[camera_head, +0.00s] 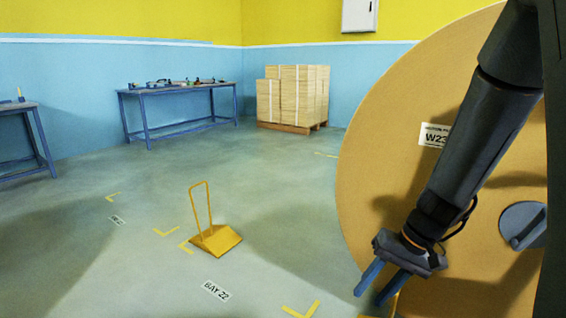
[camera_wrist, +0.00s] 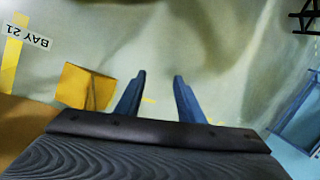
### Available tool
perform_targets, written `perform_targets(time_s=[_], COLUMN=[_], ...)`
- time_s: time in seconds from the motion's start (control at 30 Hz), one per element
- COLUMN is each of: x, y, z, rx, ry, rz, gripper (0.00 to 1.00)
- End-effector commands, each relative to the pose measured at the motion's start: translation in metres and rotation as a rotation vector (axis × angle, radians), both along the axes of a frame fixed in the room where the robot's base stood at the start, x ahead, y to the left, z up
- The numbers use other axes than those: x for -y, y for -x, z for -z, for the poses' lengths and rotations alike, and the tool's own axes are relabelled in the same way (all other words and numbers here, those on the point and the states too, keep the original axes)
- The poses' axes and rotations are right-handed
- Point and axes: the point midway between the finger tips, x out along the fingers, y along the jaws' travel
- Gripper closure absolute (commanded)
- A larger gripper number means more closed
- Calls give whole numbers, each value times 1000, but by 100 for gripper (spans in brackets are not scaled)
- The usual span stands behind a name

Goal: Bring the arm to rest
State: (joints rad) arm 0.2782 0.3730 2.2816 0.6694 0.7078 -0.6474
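My gripper (camera_head: 374,287) hangs at the end of my arm, at the lower right of the head view, in front of the big kraft roll (camera_head: 385,190). Its two blue fingers are apart with nothing between them. They point down and to the left. In the wrist view my gripper (camera_wrist: 159,80) also shows its fingers spread and empty, with floor beyond them. The roll carries a white label (camera_head: 434,135) reading W23, partly cut off by my arm, and a grey hub (camera_head: 524,225). My arm hides part of the roll's face.
A yellow wedge chock (camera_head: 216,241) with an upright handle stands on the floor left of the roll. A yellow block (camera_wrist: 84,87) shows in the wrist view. Blue workbenches (camera_head: 180,88) and a pallet of stacked boxes (camera_head: 292,97) stand along the walls.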

Motion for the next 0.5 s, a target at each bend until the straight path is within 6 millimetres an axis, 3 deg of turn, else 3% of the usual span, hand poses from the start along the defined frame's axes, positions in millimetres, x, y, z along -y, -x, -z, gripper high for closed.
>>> perform_targets(time_s=[0.03,0.2,0.5], x=[-24,-85,-166], y=[4,30,90], z=[-1,-8,-16], rx=[-1,-4,42], ry=[20,88,208], rz=[-58,-213,-471], gripper=[65,65,65])
